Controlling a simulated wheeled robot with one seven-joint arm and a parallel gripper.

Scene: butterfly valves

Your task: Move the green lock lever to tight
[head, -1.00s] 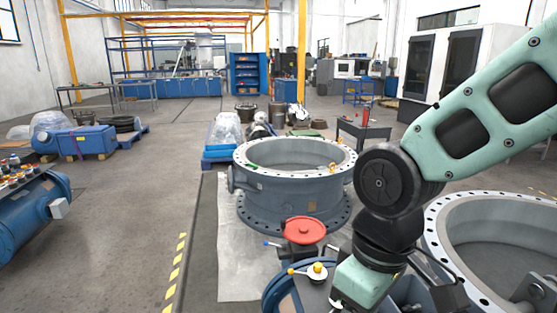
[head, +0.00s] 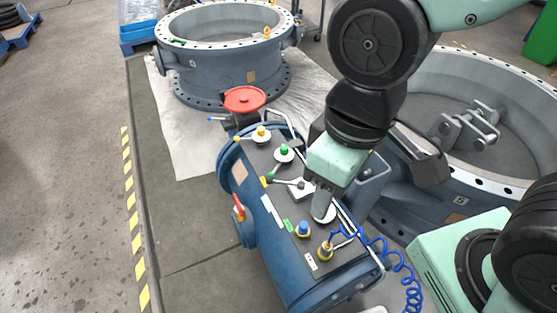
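A small green-topped lever (head: 284,152) on a pale round hub sits on the top panel of a blue cylindrical unit (head: 262,215). No readable "tight" mark shows. A yellow-topped lever (head: 261,134) is beside it to the upper left.
A red handwheel (head: 245,99) stands at the panel's far end, and a red-handled lever (head: 239,209) on the unit's left side. Large flanged rings stand behind (head: 222,65) and right (head: 463,200).

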